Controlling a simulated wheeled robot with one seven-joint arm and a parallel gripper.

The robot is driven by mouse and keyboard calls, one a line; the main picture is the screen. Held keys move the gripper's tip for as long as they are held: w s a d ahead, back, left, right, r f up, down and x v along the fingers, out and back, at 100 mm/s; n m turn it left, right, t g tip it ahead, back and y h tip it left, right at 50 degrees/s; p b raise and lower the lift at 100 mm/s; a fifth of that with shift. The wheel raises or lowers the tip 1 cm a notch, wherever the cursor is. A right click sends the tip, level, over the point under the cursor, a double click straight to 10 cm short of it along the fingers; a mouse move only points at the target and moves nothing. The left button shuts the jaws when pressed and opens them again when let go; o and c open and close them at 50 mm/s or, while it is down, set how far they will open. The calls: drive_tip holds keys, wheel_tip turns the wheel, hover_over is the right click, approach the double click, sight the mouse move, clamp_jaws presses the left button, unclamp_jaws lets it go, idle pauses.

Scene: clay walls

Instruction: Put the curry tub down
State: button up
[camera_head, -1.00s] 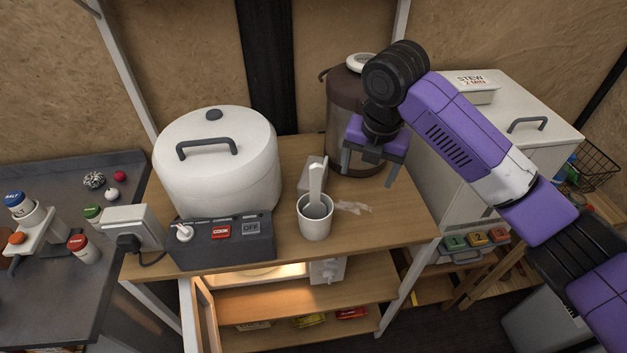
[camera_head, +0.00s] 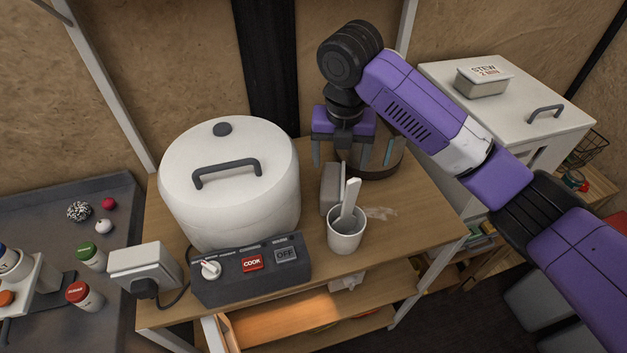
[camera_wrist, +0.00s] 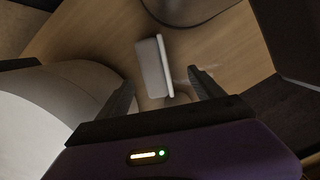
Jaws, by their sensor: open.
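A small grey-white tub (camera_head: 331,188) stands on the wooden table top behind the white cup. It looks tipped up on its side, with its pale lid edge facing right. No label shows on it, so I cannot read whether it is the curry tub. It also shows in the wrist view (camera_wrist: 152,68), just beyond and between the fingers. My gripper (camera_head: 352,160) is open and empty, above and behind the tub. In the wrist view my gripper (camera_wrist: 161,78) has its fingers spread wide, with nothing between them.
A white cup (camera_head: 345,238) with a paddle stands close in front. A big white cooker (camera_head: 230,185) and its control box (camera_head: 250,268) are left. A stew tub (camera_head: 484,80) sits on the white cabinet (camera_head: 520,110). The table's right front is clear.

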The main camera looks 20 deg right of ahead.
sight(333, 179)
drive_tip(key=shift+w+a+f, duration=0.15)
drive_tip(key=shift+w+a, duration=0.1)
drive_tip(key=shift+f, duration=0.3)
drive_tip(key=shift+w+a+f+p, duration=0.15)
drive_tip(key=shift+f+p, duration=0.1)
drive_tip(key=shift+f, duration=0.9)
drive_tip(key=shift+w+d+f+p, duration=0.1)
drive_tip(key=shift+f+p, duration=0.1)
drive_tip(key=shift+f, duration=0.95)
drive_tip(key=shift+w+a+f+p, duration=0.15)
drive_tip(key=shift+f+p, duration=0.1)
drive_tip(key=shift+f, duration=0.9)
drive_tip(key=shift+d, duration=0.1)
clamp_jaws()
